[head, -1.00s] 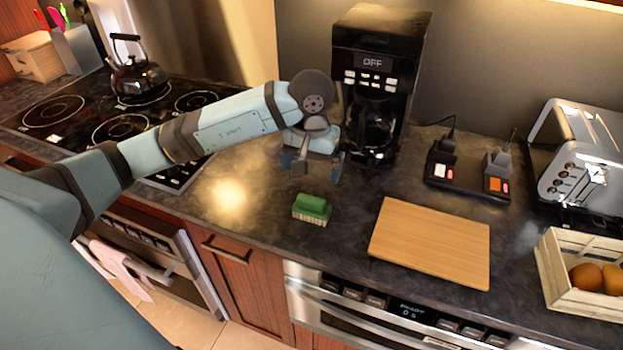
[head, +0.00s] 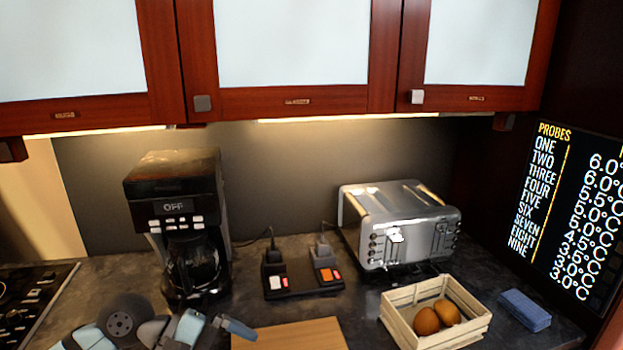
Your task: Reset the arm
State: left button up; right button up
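My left arm comes in at the bottom left of the head view, and only its wrist and part of my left gripper (head: 215,330) show. The gripper is near the bottom edge, in front of the coffee maker (head: 180,225) and left of the wooden cutting board (head: 290,335). One blue-grey finger points right. The rest is cut off or hidden, so I cannot tell how far the fingers are apart. No held thing shows. My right arm is out of view.
A black power strip (head: 303,285), a silver toaster (head: 400,225), a wooden crate (head: 435,315) with brown round items and a blue sponge (head: 525,310) stand on the counter. Cabinets (head: 290,60) hang above. A probe display (head: 570,215) is at right.

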pick_arm(q)
jog(key=s+d+r+n+t+h, duration=0.1)
jog(key=d+r+n+t+h, duration=0.25)
jog(key=r+n+h, duration=0.3)
jog(key=w+a+r+n+t+y, duration=0.1)
jog(key=a+r+n+t, duration=0.15)
jog(key=n+t, duration=0.65)
jog(key=w+a+r+n+t+y, duration=0.1)
jog(key=w+a+n+t, duration=0.3)
jog(key=n, duration=0.8)
jog(key=s+a+f+n+g+y, duration=0.2)
jog(key=s+a+f+n+y, duration=0.25)
jog(key=f+n+y, duration=0.7)
jog(key=s+a+f+n+g+y, duration=0.1)
jog(key=s+a+f+n+y, duration=0.35)
jog(key=n, duration=1.15)
jog(key=s+a+f+n+g, duration=0.1)
jog(key=s+f+n+g, duration=0.6)
jog(key=s+f+g, duration=0.45)
jog(key=w+d+f+t+h+p, duration=0.2)
jog(key=d+t+p, duration=0.4)
jog(key=t+p, duration=0.3)
notch_tip(320, 180, down, 2)
jog(key=shift+w+d+f+m+h, duration=0.1)
jog(key=shift+w+d+m+h, duration=0.1)
jog(key=shift+w+m+h, duration=0.4)
